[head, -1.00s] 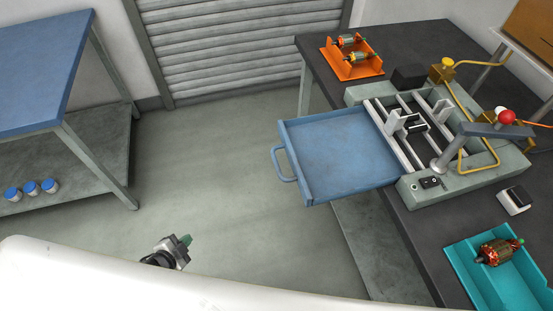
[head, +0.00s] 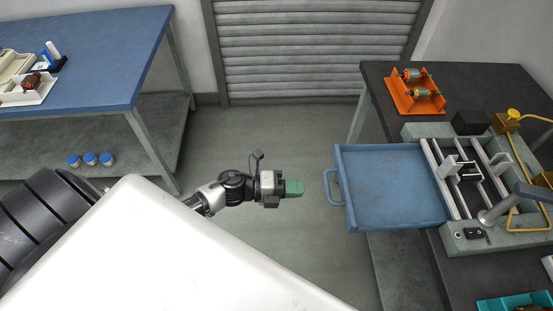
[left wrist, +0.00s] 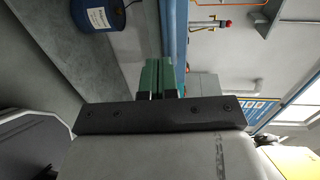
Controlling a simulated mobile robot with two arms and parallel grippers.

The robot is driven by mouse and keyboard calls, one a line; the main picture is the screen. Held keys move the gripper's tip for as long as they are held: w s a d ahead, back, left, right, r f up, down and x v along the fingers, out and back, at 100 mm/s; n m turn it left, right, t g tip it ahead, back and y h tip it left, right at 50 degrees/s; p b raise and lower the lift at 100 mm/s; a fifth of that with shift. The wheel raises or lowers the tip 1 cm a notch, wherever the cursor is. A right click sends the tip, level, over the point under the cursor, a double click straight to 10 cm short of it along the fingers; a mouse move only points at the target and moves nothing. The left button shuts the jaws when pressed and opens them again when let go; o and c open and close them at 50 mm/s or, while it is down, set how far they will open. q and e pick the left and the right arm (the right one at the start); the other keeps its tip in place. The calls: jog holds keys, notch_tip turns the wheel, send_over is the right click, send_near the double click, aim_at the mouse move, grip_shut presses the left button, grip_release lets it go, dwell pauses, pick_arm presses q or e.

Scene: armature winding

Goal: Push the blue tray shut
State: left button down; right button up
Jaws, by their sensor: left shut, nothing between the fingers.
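The blue tray (head: 395,190) is pulled out from the grey winding machine (head: 510,232) on the dark bench at the right of the head view. Its loop handle (head: 333,187) faces left, toward my left gripper. My left gripper (head: 300,188) has green fingers, is shut and empty, and points right at the handle with a small gap in the picture; I cannot tell how their heights compare. My right gripper is not in view.
An orange tray (head: 401,104) with armatures stands at the back of the dark bench (head: 385,78). A teal tray (head: 490,304) is at its front. A blue-topped table (head: 120,60) stands at the left. The floor (head: 290,130) between them is clear.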

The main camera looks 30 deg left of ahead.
aim_at(396, 185)
pick_arm(q)
jog(key=x, duration=0.2)
jog(key=r+p+x, duration=0.1)
jog(key=x, duration=0.2)
jog(key=shift+r, duration=0.1)
jog(key=r+b+x, duration=0.1)
jog(key=x, duration=0.6)
jog(key=b+x, duration=0.2)
jog(key=x, duration=0.5)
jog(key=r+b+x, duration=0.1)
jog(key=x, duration=0.6)
jog(key=shift+w+d+r, duration=0.2)
jog(key=shift+w+d, duration=0.05)
jog(key=shift+w, duration=0.1)
jog(key=shift+w+d, duration=0.15)
jog(key=shift+d, duration=0.15)
jog(key=shift+r+b, duration=0.25)
jog(key=shift+b, duration=0.05)
